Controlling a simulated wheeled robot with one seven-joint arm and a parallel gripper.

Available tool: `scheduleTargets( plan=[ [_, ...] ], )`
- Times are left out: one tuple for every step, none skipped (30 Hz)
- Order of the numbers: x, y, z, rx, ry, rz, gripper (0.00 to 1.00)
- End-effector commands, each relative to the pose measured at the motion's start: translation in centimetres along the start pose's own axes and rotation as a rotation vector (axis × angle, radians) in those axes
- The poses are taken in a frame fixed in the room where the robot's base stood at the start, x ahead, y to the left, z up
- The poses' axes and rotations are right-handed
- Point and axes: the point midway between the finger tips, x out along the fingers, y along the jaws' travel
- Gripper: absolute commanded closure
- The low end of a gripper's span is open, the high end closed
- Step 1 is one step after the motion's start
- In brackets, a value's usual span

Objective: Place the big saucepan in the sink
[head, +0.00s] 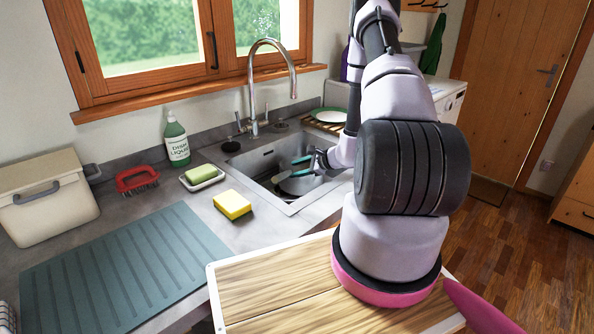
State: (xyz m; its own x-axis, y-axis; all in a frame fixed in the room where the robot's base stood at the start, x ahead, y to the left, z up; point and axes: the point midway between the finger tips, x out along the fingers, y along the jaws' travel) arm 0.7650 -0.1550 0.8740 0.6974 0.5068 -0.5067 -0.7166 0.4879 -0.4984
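The metal sink (256,163) is set in the grey counter below the window. A round grey metal pan (298,187) lies low in the sink's right part, partly hidden; I cannot tell for sure whether it is the big saucepan. A light-coloured handle (283,176) and a teal handle (301,160) show over the basin. My gripper (318,160) is at the sink's right side, by these handles. Its fingers are small and partly covered by my wrist, so I cannot tell whether they are open or hold anything.
A curved tap (252,100) stands behind the sink. Left of it are a green dish liquid bottle (176,140), a red brush (137,180), a yellow sponge (232,204) and a bare teal drying mat (115,270). A plate (328,115) lies on a wooden rack behind my arm.

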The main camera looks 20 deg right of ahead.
Motion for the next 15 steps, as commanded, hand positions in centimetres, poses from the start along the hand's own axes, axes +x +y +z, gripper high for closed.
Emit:
scheduleTargets(
  plan=[
    [-0.3,-0.4,0.4,-0.001,-0.001,-0.003,0.52],
    [-0.5,-0.6,0.6,-0.002,-0.001,-0.003,0.52],
    [-1.0,-0.7,0.7,-0.002,0.000,-0.004,0.52],
    [-1.6,-0.6,0.6,-0.001,0.001,-0.002,0.52],
    [-2.2,-0.6,0.6,0.000,0.002,-0.003,0.52],
    [-3.0,-0.7,0.6,0.000,0.002,-0.004,0.52],
    [-3.7,-0.6,0.6,0.001,0.001,-0.004,0.52],
    [-4.4,-0.6,0.6,0.001,0.002,-0.004,0.52],
    [-5.4,-0.6,0.6,0.000,0.002,-0.004,0.52],
    [-6.1,-0.6,0.6,0.000,0.002,-0.004,0.52],
    [-6.8,-0.6,0.6,0.001,0.001,-0.004,0.52],
    [-7.7,-0.6,0.6,0.000,0.002,-0.004,0.52],
    [-8.3,-0.6,0.6,0.000,0.001,-0.003,0.52],
    [-8.8,-0.6,0.6,0.000,0.002,-0.004,0.52],
    [-9.6,-0.6,0.6,0.000,0.002,-0.003,0.52]
  ],
)
